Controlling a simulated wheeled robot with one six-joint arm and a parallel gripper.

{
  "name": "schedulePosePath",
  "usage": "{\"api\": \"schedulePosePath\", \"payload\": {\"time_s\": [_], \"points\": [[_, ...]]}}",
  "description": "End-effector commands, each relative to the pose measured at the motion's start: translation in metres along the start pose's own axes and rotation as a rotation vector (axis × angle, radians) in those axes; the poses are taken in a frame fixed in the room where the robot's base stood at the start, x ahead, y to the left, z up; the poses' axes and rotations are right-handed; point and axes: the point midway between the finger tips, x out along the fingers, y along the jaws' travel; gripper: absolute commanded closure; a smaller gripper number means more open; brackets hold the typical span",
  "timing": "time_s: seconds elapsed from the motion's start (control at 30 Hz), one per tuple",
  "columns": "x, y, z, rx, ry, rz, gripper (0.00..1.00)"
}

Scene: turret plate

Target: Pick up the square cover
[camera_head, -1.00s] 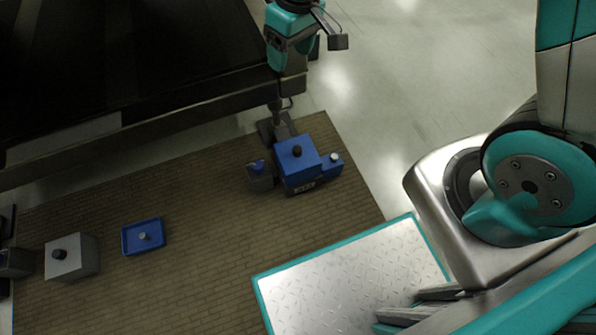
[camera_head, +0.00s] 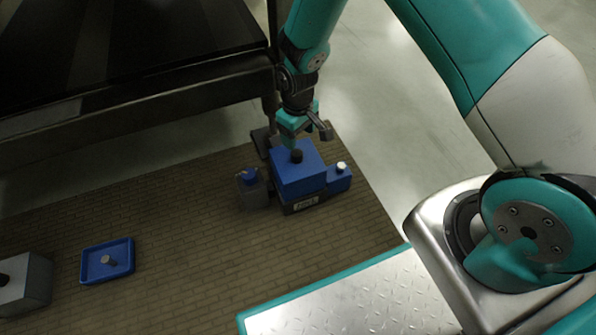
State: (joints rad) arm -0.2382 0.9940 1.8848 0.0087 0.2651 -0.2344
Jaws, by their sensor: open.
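A blue square cover (camera_head: 300,182) with a dark knob (camera_head: 296,156) on top sits on a dark base (camera_head: 303,203) with a small pale label. A second blue piece, flat and square with a raised rim (camera_head: 91,271) and a grey knob, lies on the brick-patterned surface at the lower left. The picture alone does not settle which one is the task's cover. My gripper (camera_head: 305,131) is open, just above and behind the dark knob. It looks apart from the knob, though the exact gap is hard to judge.
Small blue-topped parts stand close on the left (camera_head: 251,190) and right (camera_head: 339,181) of the base. A grey box (camera_head: 28,283) is at the far left. A dark table-like structure (camera_head: 140,95) stands behind. The brick-patterned surface (camera_head: 190,260) has free room in front.

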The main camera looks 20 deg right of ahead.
Motion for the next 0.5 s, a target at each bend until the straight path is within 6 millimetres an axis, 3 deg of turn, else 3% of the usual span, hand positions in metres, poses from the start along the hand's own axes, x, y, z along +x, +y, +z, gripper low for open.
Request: {"api": "schedulePosePath", "payload": {"time_s": [0.03, 0.1, 0.37, 0.5], "points": [[0.016, 0.0, 0.0, 0.0, -0.001, -0.001, 0.35], [0.024, 0.0, 0.0, 0.0, -0.001, 0.0, 0.35], [0.036, -0.001, -0.001, 0.0, 0.001, 0.0, 0.35], [0.052, -0.002, -0.002, -0.001, 0.0, 0.0, 0.35]]}}
